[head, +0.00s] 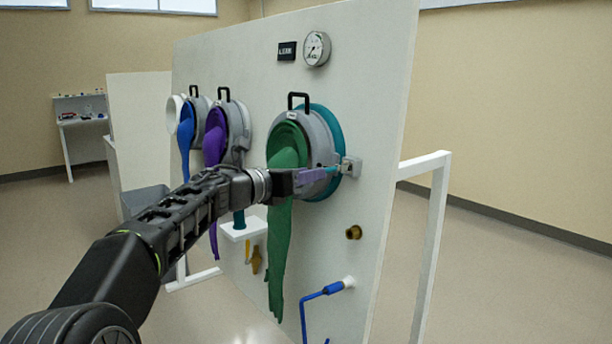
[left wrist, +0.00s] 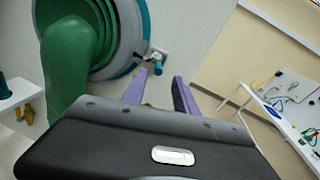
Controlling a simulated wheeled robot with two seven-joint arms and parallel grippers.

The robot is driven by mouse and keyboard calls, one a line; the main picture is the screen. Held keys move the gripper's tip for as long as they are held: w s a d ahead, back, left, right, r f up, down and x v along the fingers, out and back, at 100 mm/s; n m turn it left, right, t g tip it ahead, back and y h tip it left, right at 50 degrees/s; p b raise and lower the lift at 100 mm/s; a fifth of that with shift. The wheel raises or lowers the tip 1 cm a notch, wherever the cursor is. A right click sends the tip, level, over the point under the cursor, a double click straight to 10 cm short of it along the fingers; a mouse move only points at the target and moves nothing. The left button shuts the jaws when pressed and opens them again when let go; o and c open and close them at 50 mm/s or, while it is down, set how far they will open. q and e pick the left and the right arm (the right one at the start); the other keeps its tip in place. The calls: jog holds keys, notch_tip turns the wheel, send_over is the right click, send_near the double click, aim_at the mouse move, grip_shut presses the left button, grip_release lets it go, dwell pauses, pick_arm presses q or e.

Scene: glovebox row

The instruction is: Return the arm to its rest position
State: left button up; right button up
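My left arm reaches in from the lower left of the head view. My left gripper (head: 322,173) is in front of the port with the green glove (head: 287,150), close to a small metal latch (head: 350,167) at the port's right edge. In the left wrist view its two purple fingers (left wrist: 160,78) stand apart, with nothing seen between them. The latch's teal knob (left wrist: 157,69) lies just past the fingertips; I cannot tell whether they touch. The green glove also shows in the left wrist view (left wrist: 70,55). My right gripper is not in view.
The upright white panel (head: 375,70) carries several gloved ports, including a purple glove (head: 214,140) and a blue one (head: 186,130). A gauge (head: 316,48) is above, a brass fitting (head: 354,232) and a blue pipe (head: 318,295) below. A white frame (head: 436,210) stands right.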

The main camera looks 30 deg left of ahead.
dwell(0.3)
pick_arm(q)
jog(key=w+d+f+n+g+h+p, duration=0.1)
jog(key=w+d+f+n, duration=0.1)
jog(key=d+f+n, duration=0.6)
jog(key=w+d+f+n+g, duration=0.1)
jog(key=w+d+f+n, duration=0.15)
jog(key=f, duration=0.95)
jog(key=w+d+f+n+g+h+p, duration=0.1)
jog(key=w+d+f+n+g, duration=0.1)
jog(key=d+f+n, duration=0.6)
jog(key=s+d+f+n+g, duration=0.2)
jog(key=s+d+f+n, duration=0.15)
jog(key=f, duration=0.65)
jog(key=s+d+f+n+g, duration=0.1)
jog(key=s+d+f+n, duration=0.15)
jog(key=s+f, duration=0.45)
jog(key=s+d+f+n+g, duration=0.3)
jog(key=s+f, duration=0.3)
jog(key=s, duration=0.4)
jog(key=s+d+f+n+g+p, duration=0.1)
jog(key=s+d+f+n+g, duration=0.2)
jog(key=s, duration=0.7)
jog(key=s+d+f+n+g+p, duration=0.1)
jog(key=s+d+f+n+g, duration=0.2)
jog(key=s+d+f+n, duration=0.4)
jog(key=s+f, duration=0.4)
jog(key=shift+a+r, duration=0.1)
jog(key=shift+a, duration=0.05)
